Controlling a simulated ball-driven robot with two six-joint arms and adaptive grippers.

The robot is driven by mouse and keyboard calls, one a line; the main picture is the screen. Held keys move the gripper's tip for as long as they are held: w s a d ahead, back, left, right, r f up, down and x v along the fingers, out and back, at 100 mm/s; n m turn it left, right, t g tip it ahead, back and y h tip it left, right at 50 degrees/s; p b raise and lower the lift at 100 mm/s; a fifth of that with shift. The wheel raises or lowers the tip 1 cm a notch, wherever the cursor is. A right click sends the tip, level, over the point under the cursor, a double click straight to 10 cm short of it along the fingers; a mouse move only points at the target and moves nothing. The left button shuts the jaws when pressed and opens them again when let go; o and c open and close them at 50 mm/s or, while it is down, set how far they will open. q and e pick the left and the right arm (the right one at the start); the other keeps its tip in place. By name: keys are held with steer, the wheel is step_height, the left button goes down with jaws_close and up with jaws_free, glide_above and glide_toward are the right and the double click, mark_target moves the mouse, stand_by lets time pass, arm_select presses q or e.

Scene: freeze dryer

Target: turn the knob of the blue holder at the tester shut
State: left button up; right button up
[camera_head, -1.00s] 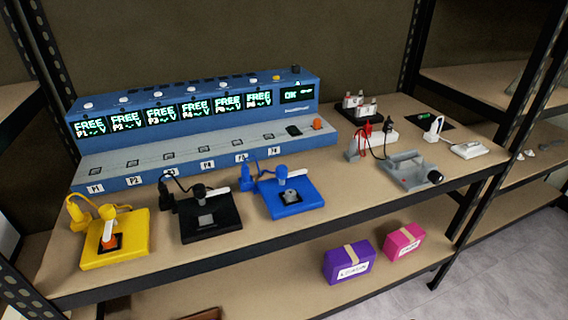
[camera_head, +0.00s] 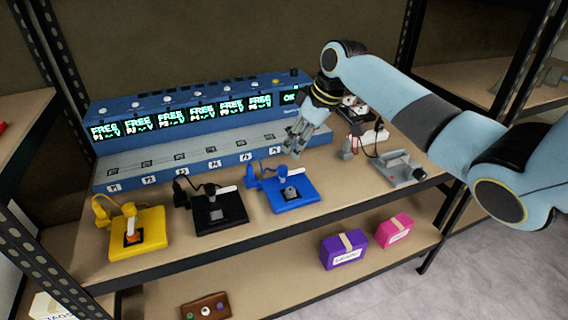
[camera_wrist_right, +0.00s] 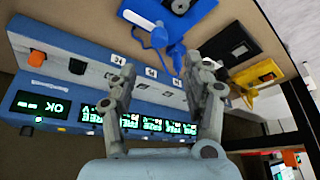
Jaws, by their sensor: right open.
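The holder also shows upside down at the top of the right wrist view (camera_wrist_right: 190,22). My right gripper (camera_head: 292,150) is open and empty, above the station's front ledge and just behind the blue holder, touching neither holder nor knob. Its two fingers show apart in the right wrist view (camera_wrist_right: 165,78). My left gripper is not in view.
The blue station (camera_head: 190,120) with several "FREE" displays stands behind. Black (camera_head: 233,210) and yellow (camera_head: 150,245) holders lie to the left. Purple (camera_head: 338,253) and pink (camera_head: 391,233) boxes are on the lower shelf.

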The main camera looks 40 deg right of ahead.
mark_target(283, 168)
steer(key=b+x, duration=0.1)
steer(key=x, duration=0.9)
steer(key=shift+w+f+b, duration=0.2)
steer(key=shift+w+b, duration=0.1)
jaws_close()
